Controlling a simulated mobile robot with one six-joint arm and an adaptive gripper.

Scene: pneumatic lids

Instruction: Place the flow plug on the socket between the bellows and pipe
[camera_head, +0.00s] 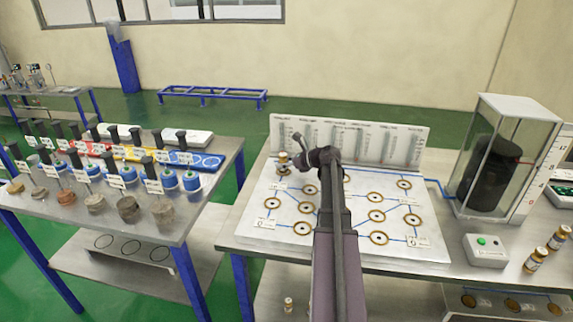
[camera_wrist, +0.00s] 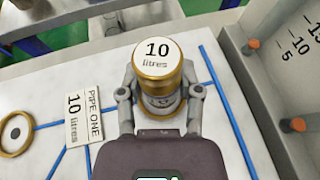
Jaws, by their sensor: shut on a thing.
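A white and gold flow plug marked "10 litres" (camera_head: 283,163) is upright at the back left of the white socket board (camera_head: 262,222). It also shows in the wrist view (camera_wrist: 158,60). My gripper (camera_head: 297,153) is shut on its sides; both fingers (camera_wrist: 161,94) flank it. I cannot tell whether its base touches the board. Gold-ringed sockets joined by blue lines, one at the upper right (camera_head: 404,184), look empty where visible. A "PIPE ONE 10 litres" label (camera_wrist: 78,116) lies beside the plug. The black bellows (camera_head: 490,172) stands in a clear case at right. My arm hides the board's middle.
A gauge panel (camera_head: 409,146) stands along the board's back edge. A button box (camera_head: 485,250) and two more plugs (camera_head: 535,260) are at the table's right. Another small plug (camera_head: 288,304) is lower down. A separate table (camera_head: 150,226) with samples stands left, across a gap.

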